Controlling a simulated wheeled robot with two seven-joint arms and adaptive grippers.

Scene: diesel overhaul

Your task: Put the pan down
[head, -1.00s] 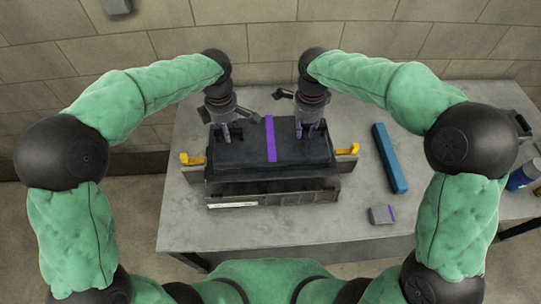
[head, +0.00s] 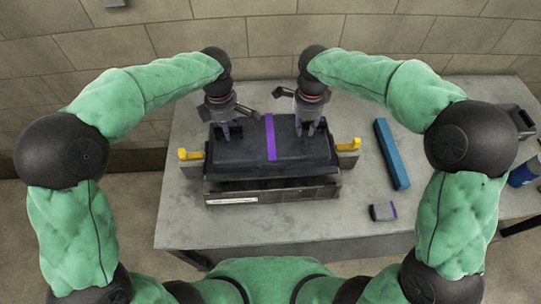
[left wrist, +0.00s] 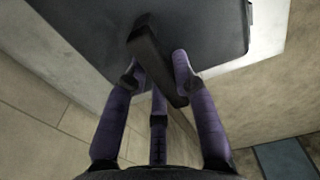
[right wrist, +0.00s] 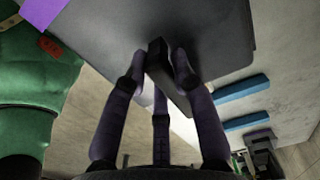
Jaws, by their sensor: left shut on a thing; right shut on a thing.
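The pan (head: 240,155) is a wide black box with a purple stripe (head: 270,140) across its middle. It is level over a grey housing (head: 310,190), whose front wall shows just below the pan's front edge. Whether the pan touches the housing cannot be told. My left gripper (head: 227,137) is shut on a dark handle bar (left wrist: 153,48) on the pan's left part. My right gripper (head: 309,130) is shut on a similar bar (right wrist: 160,62) on its right part. The pan's dark top also shows in the left wrist view (left wrist: 210,30) and right wrist view (right wrist: 205,25).
Yellow pieces (head: 187,154) (head: 350,145) stand at both ends of the housing. A long blue bar (head: 392,153) and a small grey block (head: 382,211) lie to the right on the grey table (head: 300,228). A blue container (head: 524,174) stands at the far right.

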